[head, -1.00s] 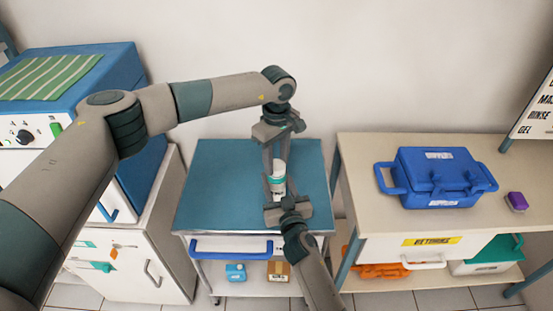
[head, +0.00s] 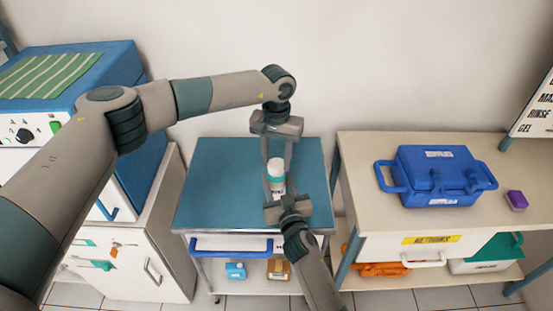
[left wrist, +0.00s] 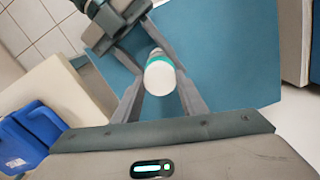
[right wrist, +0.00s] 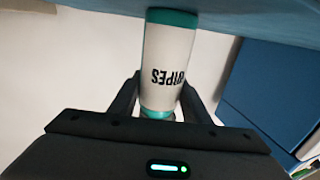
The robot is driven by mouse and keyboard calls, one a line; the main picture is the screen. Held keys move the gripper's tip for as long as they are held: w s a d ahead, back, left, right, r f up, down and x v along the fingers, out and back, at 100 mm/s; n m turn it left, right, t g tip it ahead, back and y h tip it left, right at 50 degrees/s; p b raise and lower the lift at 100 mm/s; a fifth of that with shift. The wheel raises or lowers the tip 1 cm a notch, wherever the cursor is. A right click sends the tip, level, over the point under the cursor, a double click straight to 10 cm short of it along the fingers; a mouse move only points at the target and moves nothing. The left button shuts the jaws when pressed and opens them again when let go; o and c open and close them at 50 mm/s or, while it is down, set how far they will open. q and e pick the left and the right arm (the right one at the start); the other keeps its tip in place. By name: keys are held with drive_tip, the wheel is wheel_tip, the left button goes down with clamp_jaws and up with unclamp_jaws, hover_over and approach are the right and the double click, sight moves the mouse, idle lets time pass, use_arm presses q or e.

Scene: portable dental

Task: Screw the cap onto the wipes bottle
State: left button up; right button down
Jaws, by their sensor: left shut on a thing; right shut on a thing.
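The wipes bottle (head: 279,186) is white with teal bands and stands upright on the blue-topped cart. Its white cap (head: 276,164) is on top, and also shows in the left wrist view (left wrist: 160,78). My left gripper (head: 277,162) comes down from above and is shut on the cap, with one finger on each side. My right gripper (head: 276,192) comes from the front and is shut on the bottle's body. The right wrist view shows the bottle (right wrist: 168,60) upside down with the word WIPES.
The blue cart top (head: 215,190) is otherwise clear. A blue-topped cabinet (head: 120,65) stands to the left. To the right a beige bench (head: 365,160) holds a blue case (head: 437,170) and a purple block (head: 516,200). The cart's lower shelf holds a blue container (head: 235,270) and a brown one (head: 279,269).

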use_arm(q)
drive_tip(key=m, duration=0.4)
drive_tip(key=o, duration=1)
drive_tip(key=shift+r, duration=0.1)
drive_tip(key=shift+r, duration=2.15)
drive_tip(key=shift+c, duration=0.4)
